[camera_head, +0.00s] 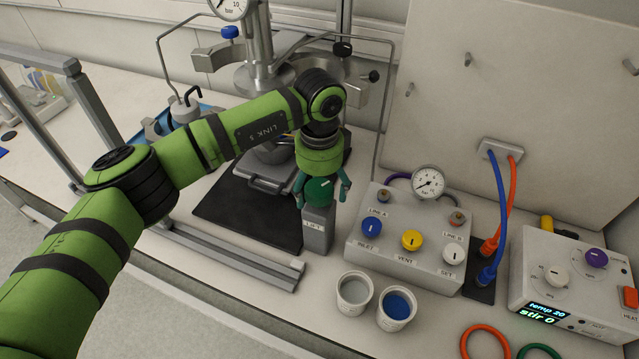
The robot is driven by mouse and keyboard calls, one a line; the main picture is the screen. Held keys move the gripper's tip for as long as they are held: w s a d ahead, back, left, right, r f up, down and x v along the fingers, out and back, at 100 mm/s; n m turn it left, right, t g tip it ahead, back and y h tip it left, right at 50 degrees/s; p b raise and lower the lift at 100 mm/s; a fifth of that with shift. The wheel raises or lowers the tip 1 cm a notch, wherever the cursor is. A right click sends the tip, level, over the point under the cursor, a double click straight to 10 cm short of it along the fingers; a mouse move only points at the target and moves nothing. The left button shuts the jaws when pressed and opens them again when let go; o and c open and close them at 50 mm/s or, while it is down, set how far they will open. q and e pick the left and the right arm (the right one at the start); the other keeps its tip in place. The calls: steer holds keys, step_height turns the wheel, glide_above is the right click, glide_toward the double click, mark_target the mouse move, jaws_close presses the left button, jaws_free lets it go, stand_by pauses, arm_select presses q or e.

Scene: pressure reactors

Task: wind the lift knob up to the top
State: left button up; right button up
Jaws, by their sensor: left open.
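The lift knob (319,191) is a round dark green knob with a light mark on it. It sits on top of a grey post (318,232) whose label seems to read LIFT. My left gripper (320,196) reaches over the knob from above, its green fingers open, one on each side of it. Whether the fingers touch the knob I cannot tell. My left arm and wrist hide part of the reactor stand (258,45) behind. My right gripper is not in view.
Right of the post stands a grey valve box (405,262) with coloured knobs and a gauge (428,182). Two cups (354,293) (397,307) stand in front of it. A heater-stirrer unit (545,275) is at far right. A metal rail (235,258) lies left of the post.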

arm_select(q)
steer(key=c, duration=1.2)
steer(key=shift+o, duration=0.2)
